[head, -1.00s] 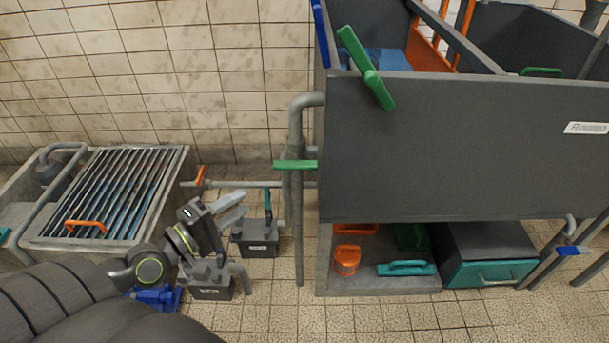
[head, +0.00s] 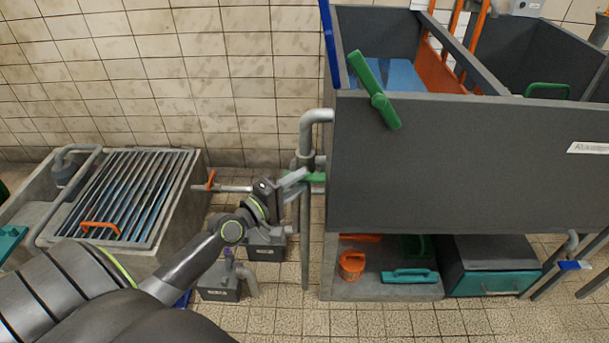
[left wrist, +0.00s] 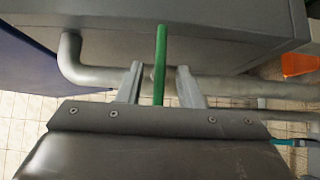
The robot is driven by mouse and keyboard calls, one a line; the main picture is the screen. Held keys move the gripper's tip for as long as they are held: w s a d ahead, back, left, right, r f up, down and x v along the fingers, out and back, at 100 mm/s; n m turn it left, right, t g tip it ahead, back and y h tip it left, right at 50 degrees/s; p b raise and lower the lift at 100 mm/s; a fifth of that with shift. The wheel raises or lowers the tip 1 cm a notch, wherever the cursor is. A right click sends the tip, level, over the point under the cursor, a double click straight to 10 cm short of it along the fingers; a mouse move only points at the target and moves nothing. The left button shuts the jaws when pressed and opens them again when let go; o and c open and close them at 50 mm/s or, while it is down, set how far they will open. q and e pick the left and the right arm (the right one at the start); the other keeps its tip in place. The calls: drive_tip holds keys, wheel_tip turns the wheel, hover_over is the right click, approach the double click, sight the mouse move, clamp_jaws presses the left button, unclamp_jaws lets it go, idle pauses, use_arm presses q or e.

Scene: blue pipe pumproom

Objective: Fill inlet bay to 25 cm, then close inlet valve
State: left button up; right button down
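The grey tank (head: 460,160) stands at the right of the head view. Its left bay holds blue water (head: 395,73); I cannot read the depth. A green lever (head: 318,178) sits on the grey pipe (head: 305,140) beside the tank's left wall. My left gripper (head: 297,180) is at this lever. In the left wrist view, the green lever (left wrist: 160,62) stands between the two spread fingers of the left gripper (left wrist: 159,84), with a gap on each side. Another green lever (head: 373,90) is tilted on the tank's front top edge. My right gripper is not in view.
A concrete basin with a metal grating (head: 125,195) and an orange handle (head: 100,228) is at the left. Dark pump boxes (head: 218,288) stand on the floor below my left arm. An orange pot (head: 351,265) and a teal-handled drawer (head: 490,270) are under the tank.

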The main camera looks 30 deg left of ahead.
use_arm(q)
drive_tip(key=shift+x, duration=1.45)
clamp_jaws()
drive_tip(key=shift+p, duration=0.35)
